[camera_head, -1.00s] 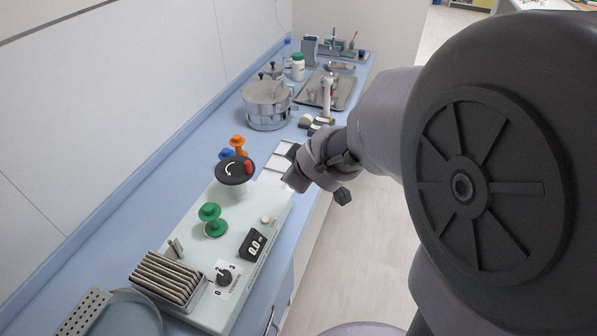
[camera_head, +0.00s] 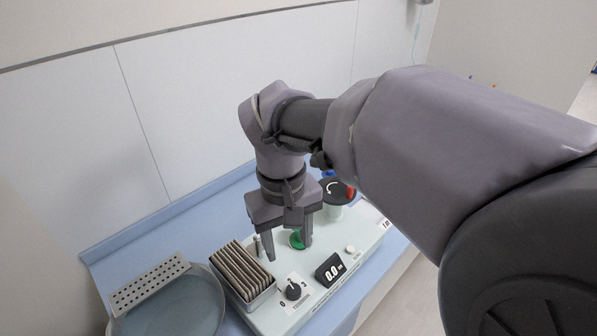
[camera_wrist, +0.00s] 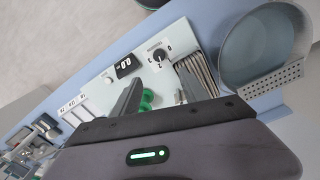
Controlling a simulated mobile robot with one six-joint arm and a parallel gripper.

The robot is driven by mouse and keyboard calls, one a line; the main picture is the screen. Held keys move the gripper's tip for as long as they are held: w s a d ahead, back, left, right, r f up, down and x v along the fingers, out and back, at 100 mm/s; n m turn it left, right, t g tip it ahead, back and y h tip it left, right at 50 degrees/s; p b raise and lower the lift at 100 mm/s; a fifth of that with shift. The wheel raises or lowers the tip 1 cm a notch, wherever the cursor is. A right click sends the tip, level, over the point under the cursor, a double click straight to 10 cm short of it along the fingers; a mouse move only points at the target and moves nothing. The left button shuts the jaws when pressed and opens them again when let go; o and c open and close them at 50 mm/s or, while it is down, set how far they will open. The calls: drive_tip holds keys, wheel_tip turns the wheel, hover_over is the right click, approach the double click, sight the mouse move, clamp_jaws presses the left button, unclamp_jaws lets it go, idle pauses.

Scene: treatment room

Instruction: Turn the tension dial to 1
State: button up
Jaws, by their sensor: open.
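The tension dial (camera_head: 293,291) is a small black knob on a white scale plate, at the front of a pale green machine (camera_head: 265,318). Its scale shows 0 at the left and 3 at the right; I cannot read its exact setting. The dial also shows in the wrist view (camera_wrist: 158,55), top centre. A black display (camera_head: 329,269) beside it reads about 0.0. My gripper (camera_head: 287,248) is open and empty, pointing down over the machine, behind the dial and apart from it. Its fingers partly hide a green spool (camera_head: 296,241).
A rack of grey-brown slats (camera_head: 240,268) stands just left of the dial. A round grey-blue bowl (camera_head: 190,308) with a perforated strip (camera_head: 150,283) is farther left. A black round knob with a red part (camera_head: 334,191) rises behind the gripper. The wall runs behind the counter.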

sight(294, 289)
drive_tip(key=f+b, duration=0.2)
drive_tip(key=f, duration=0.3)
drive_tip(key=f+b, duration=0.3)
drive_tip(key=f, duration=0.3)
drive_tip(key=f+b, duration=0.2)
drive_tip(key=f, duration=0.4)
drive_tip(key=shift+w+d+f+b, duration=0.1)
drive_tip(key=shift+w+d+b, duration=0.1)
drive_tip(key=shift+d+b, duration=0.15)
clamp_jaws()
